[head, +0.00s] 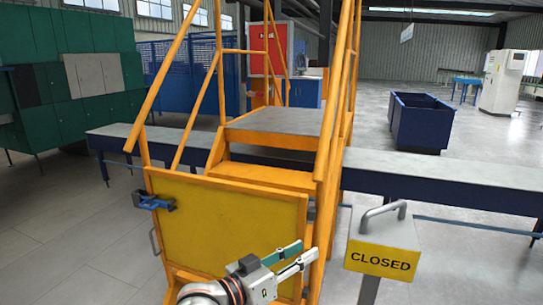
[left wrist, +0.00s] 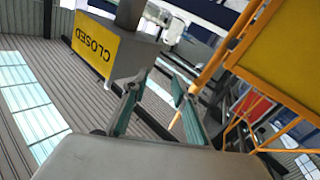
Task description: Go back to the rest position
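My left gripper (head: 308,250) is in the lower middle of the head view, in front of the yellow gate panel (head: 228,225) of the orange stair platform. Its two fingers point to the right, toward the grey sign box with the yellow CLOSED label (head: 382,261). In the left wrist view the fingers of the gripper (left wrist: 158,84) are apart with nothing between them. The CLOSED sign (left wrist: 97,44) appears there tilted, beyond the fingers. My right gripper is in neither view. No amber bottles show.
Orange handrails (head: 333,120) rise close to my left gripper. A long grey-topped conveyor (head: 440,181) runs across behind the stairs. A dark blue bin (head: 421,125) stands at the back right. Green cabinets (head: 35,105) stand at the left. The floor at the lower left is clear.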

